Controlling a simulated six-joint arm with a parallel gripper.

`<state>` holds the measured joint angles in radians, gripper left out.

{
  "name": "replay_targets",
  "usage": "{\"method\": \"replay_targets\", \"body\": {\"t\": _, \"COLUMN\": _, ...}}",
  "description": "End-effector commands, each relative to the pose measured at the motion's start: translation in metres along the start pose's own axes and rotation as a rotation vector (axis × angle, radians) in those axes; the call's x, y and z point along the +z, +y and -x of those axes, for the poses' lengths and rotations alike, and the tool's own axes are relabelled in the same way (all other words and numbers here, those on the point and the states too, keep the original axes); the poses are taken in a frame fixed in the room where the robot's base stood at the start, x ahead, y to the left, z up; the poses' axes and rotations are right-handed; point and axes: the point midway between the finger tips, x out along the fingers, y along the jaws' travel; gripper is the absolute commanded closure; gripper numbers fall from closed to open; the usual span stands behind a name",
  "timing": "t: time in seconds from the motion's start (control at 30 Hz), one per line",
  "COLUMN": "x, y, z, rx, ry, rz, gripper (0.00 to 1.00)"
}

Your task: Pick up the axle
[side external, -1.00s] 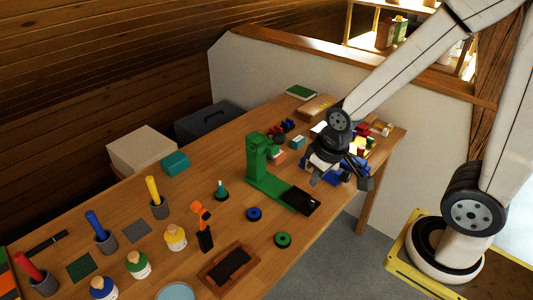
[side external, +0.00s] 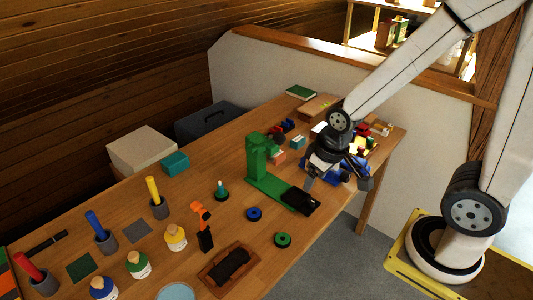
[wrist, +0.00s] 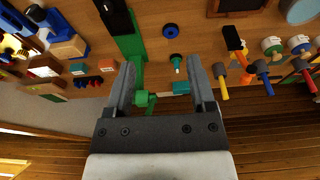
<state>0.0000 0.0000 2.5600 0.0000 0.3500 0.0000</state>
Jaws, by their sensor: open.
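No part is clearly marked as the axle. A small upright teal-and-white peg on a dark round base (side external: 221,190) may be it, but I cannot be sure. It stands on the table left of the green stand (side external: 258,160). In the wrist view the peg (wrist: 176,64) shows between the fingertips, well beyond them. My gripper (side external: 338,181) is open and empty, above the right part of the table, right of the green stand. Both fingers (wrist: 163,68) show apart in the wrist view.
A black block (side external: 301,200) sits at the stand's near end. A blue ring (side external: 254,214) and a green ring (side external: 283,240) lie nearby. A teal box (side external: 175,163) is behind. Handled tools and bottles stand at left.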

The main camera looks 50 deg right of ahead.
Motion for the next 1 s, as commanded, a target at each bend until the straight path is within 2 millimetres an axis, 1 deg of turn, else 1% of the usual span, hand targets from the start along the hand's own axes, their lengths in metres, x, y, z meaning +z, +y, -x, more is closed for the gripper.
{"method": "replay_targets", "body": {"t": 0.2, "x": -0.001, "y": 0.0, "z": 0.002, "rx": 0.0, "ry": 0.001, "rz": 0.0, "gripper": 0.29}}
{"method": "replay_targets", "body": {"t": 0.37, "x": -0.004, "y": 0.0, "z": 0.012, "rx": 0.0, "ry": 0.004, "rz": 0.0, "gripper": 0.29}}
{"method": "replay_targets", "body": {"t": 0.7, "x": -0.015, "y": 0.0, "z": 0.06, "rx": 0.0, "ry": 0.006, "rz": 0.0, "gripper": 0.29}}
{"method": "replay_targets", "body": {"t": 1.0, "x": -0.024, "y": 0.0, "z": 0.097, "rx": 0.0, "ry": 0.004, "rz": 0.0, "gripper": 0.29}}
